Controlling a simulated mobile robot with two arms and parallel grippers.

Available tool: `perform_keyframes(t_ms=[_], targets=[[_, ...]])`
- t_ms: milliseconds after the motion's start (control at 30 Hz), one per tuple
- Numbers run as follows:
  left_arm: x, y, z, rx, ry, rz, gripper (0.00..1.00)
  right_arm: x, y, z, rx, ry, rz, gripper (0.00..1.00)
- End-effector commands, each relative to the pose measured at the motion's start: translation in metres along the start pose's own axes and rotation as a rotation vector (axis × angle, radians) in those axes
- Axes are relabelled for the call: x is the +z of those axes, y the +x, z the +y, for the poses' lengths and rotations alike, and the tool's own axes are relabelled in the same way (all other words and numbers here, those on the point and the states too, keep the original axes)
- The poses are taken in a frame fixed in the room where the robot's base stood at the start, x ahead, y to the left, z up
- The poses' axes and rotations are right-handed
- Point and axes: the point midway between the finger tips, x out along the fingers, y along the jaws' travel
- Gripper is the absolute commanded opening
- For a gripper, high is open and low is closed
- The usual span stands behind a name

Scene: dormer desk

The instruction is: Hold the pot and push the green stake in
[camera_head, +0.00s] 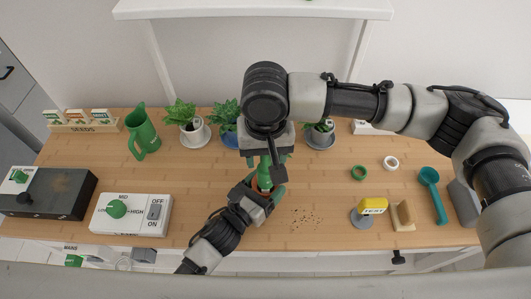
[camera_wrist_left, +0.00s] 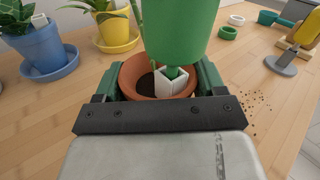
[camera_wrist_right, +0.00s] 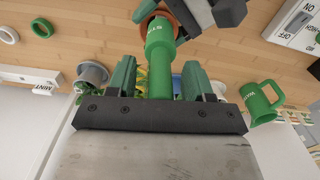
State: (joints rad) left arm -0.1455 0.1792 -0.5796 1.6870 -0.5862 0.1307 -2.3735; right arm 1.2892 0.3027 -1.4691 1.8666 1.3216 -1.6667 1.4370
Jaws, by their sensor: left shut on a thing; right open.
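The terracotta pot (camera_wrist_left: 128,76) stands on the desk with dark soil in it. My left gripper (camera_wrist_left: 155,80) is shut on the pot, one green finger on each side. The green stake (camera_head: 264,173) stands over the pot; in the left wrist view its wide green body (camera_wrist_left: 180,30) narrows down into a white angular piece (camera_wrist_left: 173,82) in the pot. In the right wrist view the stake (camera_wrist_right: 159,48) extends between the fingers of my right gripper (camera_wrist_right: 159,82), which is open with gaps beside it. The right gripper hides the stake's top in the head view.
Potted plants (camera_head: 187,119) stand at the back beside a green jug (camera_head: 142,131). A control box (camera_head: 131,215) is at the left. A yellow-topped stamp (camera_head: 373,206) and teal scoop (camera_head: 430,185) are at the right. Crumbs (camera_head: 306,217) lie near the pot.

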Motion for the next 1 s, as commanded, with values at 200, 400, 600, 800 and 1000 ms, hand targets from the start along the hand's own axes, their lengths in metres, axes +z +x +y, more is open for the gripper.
perform_keyframes(t_ms=[200,400,600,800,1000], targets=[[-0.001,0.000,0.000,0.000,-0.002,0.003,0.41,-0.001,-0.035,-0.001,-0.003,-0.001,0.004,0.51],[-0.001,0.000,0.000,0.000,-0.002,0.003,0.41,-0.001,-0.078,-0.001,-0.002,-0.001,0.004,0.51],[-0.001,0.000,0.000,0.000,-0.002,0.003,0.41,0.000,-0.108,-0.001,-0.001,-0.001,0.003,0.51],[-0.001,0.000,0.000,0.000,-0.002,0.003,0.41,0.000,-0.117,0.000,-0.001,0.000,0.000,0.51],[-0.001,0.000,0.000,0.000,-0.002,0.003,0.41,0.000,-0.117,0.000,-0.001,0.000,0.000,0.51]])
